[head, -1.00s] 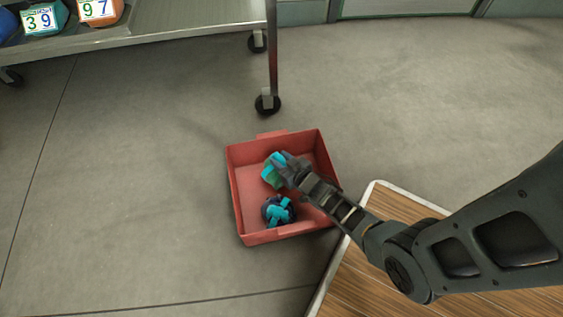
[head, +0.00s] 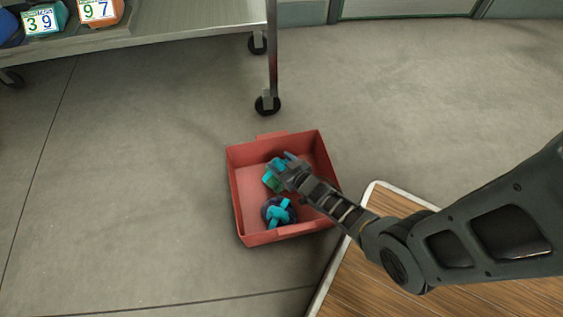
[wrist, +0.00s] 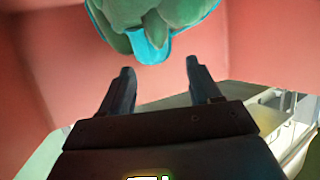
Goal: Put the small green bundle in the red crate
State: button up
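The small green bundle (head: 270,181), with a teal strap, is inside the red crate (head: 236,190), toward its back. In the wrist view the green bundle (wrist: 165,14) is at the top, beyond my fingertips, with a visible gap. My gripper (head: 287,163) reaches into the crate from the right and partly hides the bundle in the head view. In the wrist view my gripper (wrist: 160,78) is open, its two fingers apart with nothing between them. Whether the bundle rests fully on the crate floor is hard to tell.
A dark blue bundle (head: 268,213) with teal straps lies in the front of the crate. A wheeled metal shelf (head: 190,22) holding numbered bundles stands at the back left. A wooden platform (head: 400,205) is at the right. The floor left of the crate is clear.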

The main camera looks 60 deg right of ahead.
jog(key=shift+r, duration=0.45)
jog(key=p+v, duration=0.3)
jog(key=v, duration=0.4)
jog(key=shift+s+r+p, duration=0.2)
jog(key=shift+r+p, duration=0.1)
jog(key=shift+p, duration=0.05)
